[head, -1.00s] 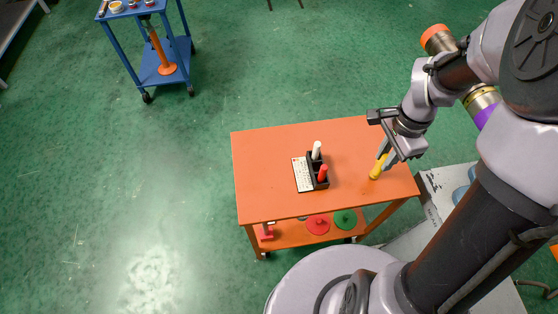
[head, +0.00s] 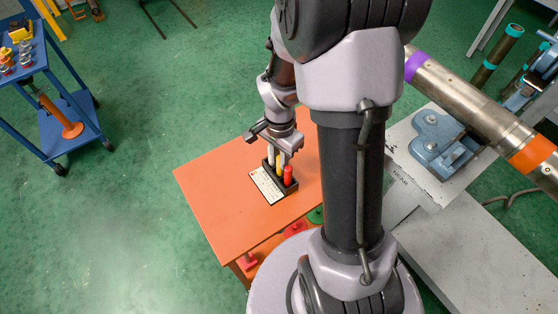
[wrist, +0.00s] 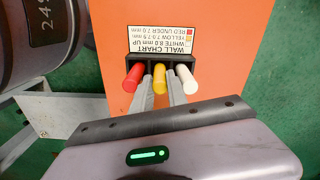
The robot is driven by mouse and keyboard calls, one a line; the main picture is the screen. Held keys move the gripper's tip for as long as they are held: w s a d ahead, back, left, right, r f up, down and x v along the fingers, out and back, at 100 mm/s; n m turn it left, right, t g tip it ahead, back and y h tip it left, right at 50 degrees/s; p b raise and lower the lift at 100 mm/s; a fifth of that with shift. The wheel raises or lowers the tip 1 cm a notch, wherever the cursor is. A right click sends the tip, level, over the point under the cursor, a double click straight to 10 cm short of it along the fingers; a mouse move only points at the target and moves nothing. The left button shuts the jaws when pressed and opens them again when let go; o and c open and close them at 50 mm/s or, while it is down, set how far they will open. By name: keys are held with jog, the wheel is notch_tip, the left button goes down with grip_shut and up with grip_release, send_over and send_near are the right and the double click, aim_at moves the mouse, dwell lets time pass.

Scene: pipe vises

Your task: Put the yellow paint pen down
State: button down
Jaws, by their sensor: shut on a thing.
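The yellow paint pen (wrist: 159,80) is upright in the middle place of the black pen holder (wrist: 118,71), between the red pen (wrist: 133,78) and the white pen (wrist: 186,80). Whether it rests on the holder's bottom is hidden. My gripper (wrist: 161,88) is shut on the yellow pen, one finger on each side, close to the neighbouring pens. In the head view the yellow pen (head: 279,160) shows only partly under my gripper (head: 281,154), with the red pen (head: 288,176) in front and the white pen (head: 271,155) behind.
The holder stands on an orange table (head: 215,190) beside a wall chart (head: 267,185). The table's left part is bare. At right are a blue vise (head: 440,145) and a long banded pipe (head: 480,105). A blue cart (head: 75,120) stands far left.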

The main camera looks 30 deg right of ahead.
jog(key=shift+r, duration=0.1)
jog(key=shift+f, duration=0.2)
jog(key=c, duration=1.6)
grip_release()
jog(key=shift+r, duration=0.1)
